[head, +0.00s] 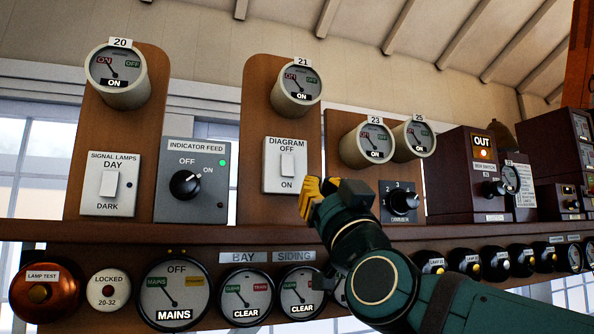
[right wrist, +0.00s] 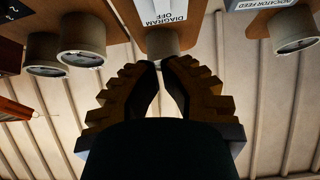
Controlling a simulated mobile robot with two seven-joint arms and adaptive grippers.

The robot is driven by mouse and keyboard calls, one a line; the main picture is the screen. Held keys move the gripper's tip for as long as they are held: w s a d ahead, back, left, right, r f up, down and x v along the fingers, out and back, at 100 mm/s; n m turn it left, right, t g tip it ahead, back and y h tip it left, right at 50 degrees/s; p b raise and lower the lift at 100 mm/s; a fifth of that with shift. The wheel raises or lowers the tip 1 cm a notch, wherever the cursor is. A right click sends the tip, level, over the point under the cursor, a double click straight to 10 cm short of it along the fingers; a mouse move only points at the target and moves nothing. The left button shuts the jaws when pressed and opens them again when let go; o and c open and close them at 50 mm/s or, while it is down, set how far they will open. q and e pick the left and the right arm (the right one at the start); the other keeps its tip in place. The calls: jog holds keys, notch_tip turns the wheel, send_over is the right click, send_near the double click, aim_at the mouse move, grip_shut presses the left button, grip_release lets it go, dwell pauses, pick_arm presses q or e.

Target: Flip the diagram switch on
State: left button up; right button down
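The diagram switch (head: 269,172) is a white plate on a brown wooden board, labelled DIAGRAM, OFF above and ON below. Its white rocker (head: 287,165) sits in the middle; which way it is tipped I cannot tell. In the right wrist view the plate (right wrist: 166,14) shows upside down, cut by the top edge, just beyond the fingertips. My right gripper (head: 308,192), with yellow pads, is beside the plate's lower right corner in the head view. In the right wrist view its fingertips (right wrist: 160,63) come together with nothing seen between them. My left gripper is out of view.
Gauge 21 (head: 297,90) is above the switch. The indicator feed knob box (head: 192,180) stands left and the dimmer knob (head: 402,201) right. A wooden shelf edge (head: 120,232) runs below, with several dials and buttons under it.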

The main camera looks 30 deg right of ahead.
aim_at(293, 169)
jog(key=x, duration=0.4)
jog(key=w+f+p+x, duration=0.1)
jog(key=x, duration=0.2)
jog(key=f+x, duration=0.1)
jog(key=x, duration=0.3)
jog(key=shift+w+d+r+p, duration=0.25)
jog(key=shift+w+p, duration=0.1)
jog(key=shift+w, duration=0.15)
jog(key=shift+w+d, duration=0.1)
jog(key=shift+w, duration=0.15)
jog(key=shift+w, duration=0.1)
jog(key=shift+w+f, duration=0.15)
jog(key=shift+w, duration=0.05)
jog(key=shift+w+d+f+b, duration=0.1)
jog(key=shift+w+f+b, duration=0.15)
jog(key=shift+w+b, duration=0.05)
jog(key=shift+r, duration=0.1)
jog(key=shift+s, duration=0.15)
